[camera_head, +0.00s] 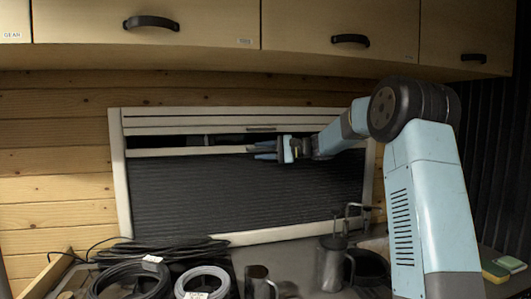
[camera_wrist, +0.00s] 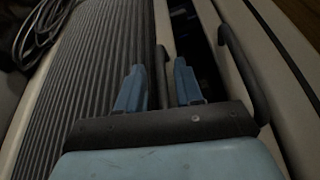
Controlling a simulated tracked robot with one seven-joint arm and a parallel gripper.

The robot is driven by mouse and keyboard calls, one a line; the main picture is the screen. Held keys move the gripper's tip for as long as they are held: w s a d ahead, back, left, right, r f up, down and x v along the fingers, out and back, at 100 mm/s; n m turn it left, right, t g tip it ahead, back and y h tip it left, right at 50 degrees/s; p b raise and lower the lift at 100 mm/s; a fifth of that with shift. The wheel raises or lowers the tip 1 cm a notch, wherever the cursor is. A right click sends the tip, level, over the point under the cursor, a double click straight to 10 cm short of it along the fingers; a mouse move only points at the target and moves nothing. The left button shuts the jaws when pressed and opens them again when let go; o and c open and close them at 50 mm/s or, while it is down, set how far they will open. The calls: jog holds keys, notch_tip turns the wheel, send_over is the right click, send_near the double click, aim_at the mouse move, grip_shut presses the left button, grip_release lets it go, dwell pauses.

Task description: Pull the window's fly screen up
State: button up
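The window (camera_head: 114,180) has a light frame on the wooden wall. A dark pleated screen (camera_head: 230,190) covers its lower part, topped by a light rail (camera_head: 180,151). A narrow dark gap shows above that rail, below the light slats (camera_head: 190,122) at the top. My gripper (camera_head: 262,150) is at the rail, right of the window's middle. In the wrist view my gripper (camera_wrist: 160,80) has its fingers apart, with a dark upright handle piece (camera_wrist: 162,70) between them. Space shows beside it; contact is not clear. A second dark curved handle (camera_wrist: 237,65) is right of the fingers.
Wooden cabinets (camera_head: 340,20) overhang the window. Sponges (camera_head: 508,264) lie at the right.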

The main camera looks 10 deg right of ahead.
jog(key=shift+d, duration=0.1)
jog(key=f+v, duration=0.1)
jog(key=v, duration=1.2)
jog(key=shift+d+r, duration=0.35)
jog(key=shift+r, duration=0.15)
jog(key=shift+s, duration=0.15)
